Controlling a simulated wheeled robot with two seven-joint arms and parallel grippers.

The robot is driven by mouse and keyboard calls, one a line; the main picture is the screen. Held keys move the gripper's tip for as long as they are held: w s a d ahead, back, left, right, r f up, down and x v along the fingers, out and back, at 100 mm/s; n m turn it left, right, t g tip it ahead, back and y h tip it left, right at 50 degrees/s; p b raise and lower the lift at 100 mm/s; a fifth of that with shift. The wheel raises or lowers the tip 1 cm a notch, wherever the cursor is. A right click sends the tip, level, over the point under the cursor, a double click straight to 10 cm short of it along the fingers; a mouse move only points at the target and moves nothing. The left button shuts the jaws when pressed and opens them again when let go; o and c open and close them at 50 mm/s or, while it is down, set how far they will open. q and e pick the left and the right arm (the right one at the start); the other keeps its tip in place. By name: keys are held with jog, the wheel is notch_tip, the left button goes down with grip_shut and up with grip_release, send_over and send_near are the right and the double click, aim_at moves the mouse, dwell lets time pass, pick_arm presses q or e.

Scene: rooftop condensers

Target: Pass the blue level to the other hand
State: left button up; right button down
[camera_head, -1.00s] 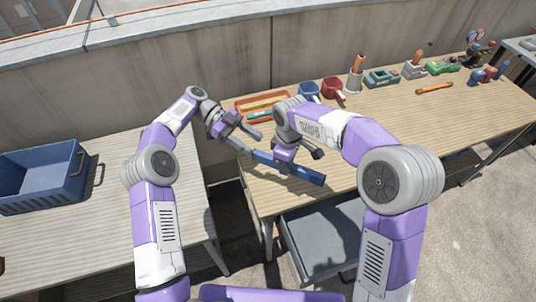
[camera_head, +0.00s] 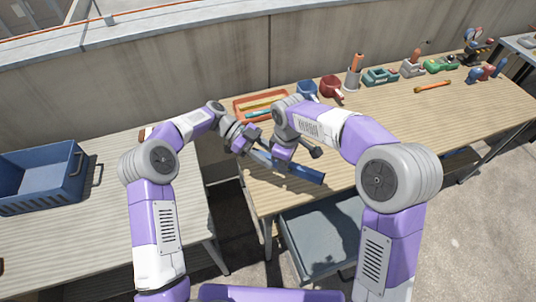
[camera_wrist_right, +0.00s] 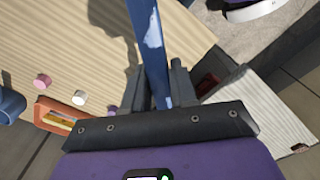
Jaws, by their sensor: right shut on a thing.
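The blue level (camera_head: 302,171) is a long bar held tilted above the front left of the right-hand table. My right gripper (camera_head: 295,157) is shut on it. In the right wrist view the level (camera_wrist_right: 151,45) runs out between the two dark fingers of my right gripper (camera_wrist_right: 160,92). My left gripper (camera_head: 249,143) is at the level's left end, close beside the right gripper. Its fingertips are partly hidden, and I cannot tell whether they touch the level.
An orange tray (camera_head: 239,107), a blue mug (camera_head: 307,90), a red mug (camera_head: 330,86) and several tools stand along the table's back. A blue crate (camera_head: 40,176) is on the left table. A grey drawer or bin (camera_head: 322,240) is below the front edge. A gap separates the tables.

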pick_arm(q)
grip_shut()
pick_arm(e)
jog(key=c, duration=0.8)
grip_release()
